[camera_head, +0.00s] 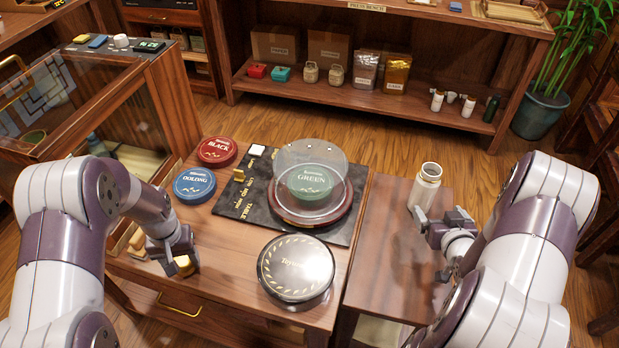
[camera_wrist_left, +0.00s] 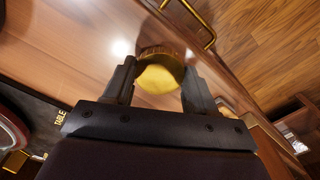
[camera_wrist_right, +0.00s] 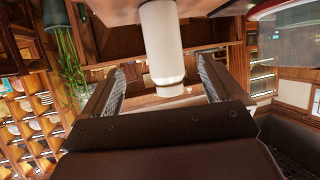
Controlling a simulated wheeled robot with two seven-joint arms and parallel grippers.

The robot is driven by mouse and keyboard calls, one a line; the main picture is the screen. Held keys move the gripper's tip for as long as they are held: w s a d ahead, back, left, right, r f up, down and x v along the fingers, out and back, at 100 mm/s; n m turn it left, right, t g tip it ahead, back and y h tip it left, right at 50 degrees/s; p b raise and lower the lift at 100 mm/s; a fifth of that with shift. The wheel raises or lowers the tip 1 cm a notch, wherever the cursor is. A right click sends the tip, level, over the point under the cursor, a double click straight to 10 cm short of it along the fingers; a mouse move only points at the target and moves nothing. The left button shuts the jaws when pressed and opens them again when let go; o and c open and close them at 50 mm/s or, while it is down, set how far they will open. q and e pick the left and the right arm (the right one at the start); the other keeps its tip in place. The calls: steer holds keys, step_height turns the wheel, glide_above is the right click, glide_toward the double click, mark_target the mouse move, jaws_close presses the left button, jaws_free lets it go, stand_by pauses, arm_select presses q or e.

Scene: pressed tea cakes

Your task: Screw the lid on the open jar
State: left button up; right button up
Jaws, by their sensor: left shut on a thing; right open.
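The open jar (camera_head: 425,188) is white and stands upright on the right-hand side table, its mouth facing up. It also shows in the right wrist view (camera_wrist_right: 163,45). My right gripper (camera_head: 430,224) is open beside the jar's lower part. In the right wrist view the jar appears in the gap between the spread fingers, with space on both sides. My left gripper (camera_head: 180,256) is shut on a round gold lid (camera_head: 184,265), low over the front left of the main table. The lid shows between the fingers in the left wrist view (camera_wrist_left: 158,75).
A large black round tin (camera_head: 296,268) lies on the main table (camera_head: 222,290). Behind it, a dark mat holds a clear-domed stand with a green tin (camera_head: 310,184). Red (camera_head: 217,151) and blue (camera_head: 194,184) tins sit left. The side table (camera_head: 385,270) is otherwise clear.

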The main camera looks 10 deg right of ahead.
mark_target(429, 199)
steer(key=shift+s, duration=0.2)
arm_select(q)
steer(key=shift+f, duration=0.3)
arm_select(e)
steer(key=x, duration=0.6)
steer(key=shift+w+d+f, duration=0.1)
steer(key=shift+w+f, duration=0.05)
steer(key=shift+w, duration=0.25)
steer(key=shift+w, duration=0.1)
steer(key=x, duration=0.5)
steer(key=shift+w+a, duration=0.2)
steer(key=shift+a, duration=0.05)
